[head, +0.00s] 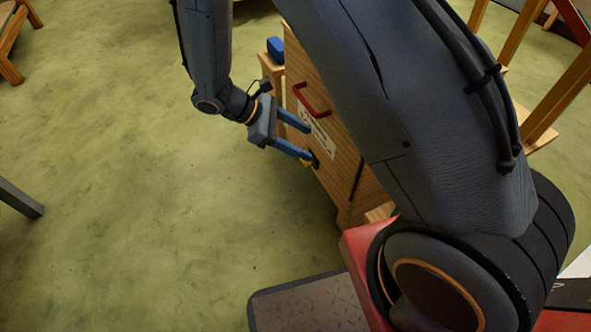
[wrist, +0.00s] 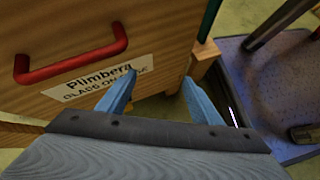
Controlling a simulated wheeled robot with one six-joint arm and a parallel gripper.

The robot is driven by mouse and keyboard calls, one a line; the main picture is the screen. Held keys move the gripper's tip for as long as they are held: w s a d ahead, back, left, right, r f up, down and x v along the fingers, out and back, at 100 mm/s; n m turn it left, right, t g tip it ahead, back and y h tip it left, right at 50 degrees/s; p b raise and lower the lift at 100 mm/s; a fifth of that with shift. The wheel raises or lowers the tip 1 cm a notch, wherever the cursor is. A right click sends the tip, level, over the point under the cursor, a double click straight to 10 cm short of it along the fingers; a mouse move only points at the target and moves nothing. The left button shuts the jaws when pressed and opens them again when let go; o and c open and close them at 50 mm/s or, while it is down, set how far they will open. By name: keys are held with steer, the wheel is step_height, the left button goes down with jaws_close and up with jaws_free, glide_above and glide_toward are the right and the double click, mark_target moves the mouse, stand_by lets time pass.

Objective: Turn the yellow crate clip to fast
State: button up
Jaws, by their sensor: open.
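The wooden crate (head: 340,150) stands upright with a red handle (head: 312,101) and a printed white label (head: 318,135) on its face. A small yellow piece, which looks like the yellow crate clip (head: 306,164), shows low on that face, partly hidden by my lower finger. My gripper (head: 311,144) is open, its two blue fingers reaching to the crate's face below the handle. I cannot tell whether a finger touches the clip.
The red handle (wrist: 70,58) juts from the crate (wrist: 60,25) at upper left in the wrist view. A blue block (head: 275,49) sits on a wooden stand behind the crate. Wooden shelving (head: 550,100) is at the right. The green floor (head: 140,190) left of the crate is clear.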

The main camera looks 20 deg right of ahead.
steer(key=w+a+f+n+t+h+b, duration=0.2)
steer(key=w+a+f+n+b, duration=0.15)
steer(key=f+b, duration=0.45)
steer(key=w+a+f+n+t+h+b, duration=0.25)
steer(key=w+f, duration=0.25)
steer(key=f, duration=0.7)
steer(key=b+x, duration=0.3)
steer(key=x, duration=0.5)
steer(key=shift+w+d+y+b, duration=0.2)
steer(key=shift+y+b, duration=0.2)
steer(key=shift+y, duration=0.05)
steer(key=c, duration=1.1)
steer(key=shift+o, duration=0.2)
steer(key=shift+r, duration=0.1)
